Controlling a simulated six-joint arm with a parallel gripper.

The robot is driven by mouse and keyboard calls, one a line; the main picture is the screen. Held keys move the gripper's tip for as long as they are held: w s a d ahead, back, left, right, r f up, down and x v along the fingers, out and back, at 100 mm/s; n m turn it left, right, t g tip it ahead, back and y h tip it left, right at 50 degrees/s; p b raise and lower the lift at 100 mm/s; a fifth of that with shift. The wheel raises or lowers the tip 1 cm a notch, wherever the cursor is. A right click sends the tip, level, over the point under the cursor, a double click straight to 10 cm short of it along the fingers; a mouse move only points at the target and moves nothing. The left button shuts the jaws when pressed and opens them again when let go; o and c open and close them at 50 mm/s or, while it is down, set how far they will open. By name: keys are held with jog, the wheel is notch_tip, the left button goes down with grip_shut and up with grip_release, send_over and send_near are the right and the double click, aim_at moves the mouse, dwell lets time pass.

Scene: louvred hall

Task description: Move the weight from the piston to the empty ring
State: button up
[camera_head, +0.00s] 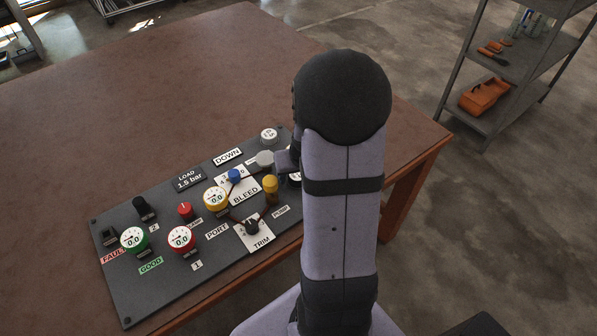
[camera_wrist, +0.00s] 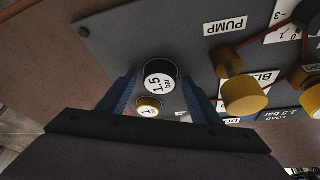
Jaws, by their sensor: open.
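A black cylindrical weight (camera_wrist: 160,80) with a white top marked 1.5 bar stands near the panel's right edge. In the wrist view it lies between the two blue fingers of my open gripper (camera_wrist: 161,84). A small gap seems to show beside the fingers. In the head view my gripper (camera_head: 285,162) is low over the panel, and my arm covers most of this weight. A second weight with a white top (camera_head: 269,136) stands at the panel's far right corner. A grey disc (camera_head: 265,158) lies near my gripper. I cannot make out the piston or the empty ring for certain.
The dark panel (camera_head: 160,290) lies on a brown table (camera_head: 150,90). A yellow knob (camera_head: 270,186), a blue knob (camera_head: 235,175) and gauges (camera_head: 215,197) stand left of my gripper. The table behind is clear. A shelf (camera_head: 510,70) stands at the right.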

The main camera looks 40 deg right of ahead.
jog(key=shift+r, duration=0.1)
jog(key=shift+r, duration=0.15)
jog(key=p+v, duration=0.2)
jog(key=v, duration=1)
jog(key=s+a+f+n+g+y, duration=0.1)
jog(key=s+a+f+n+g, duration=0.1)
jog(key=a, duration=0.7)
jog(key=s+a+f+n+g, duration=0.2)
jog(key=s+a+f, duration=0.1)
jog(key=s+a, duration=0.4)
jog(key=shift+s+a+f+y, duration=0.15)
jog(key=shift+a+f+y, duration=0.25)
jog(key=shift+a, duration=0.7)
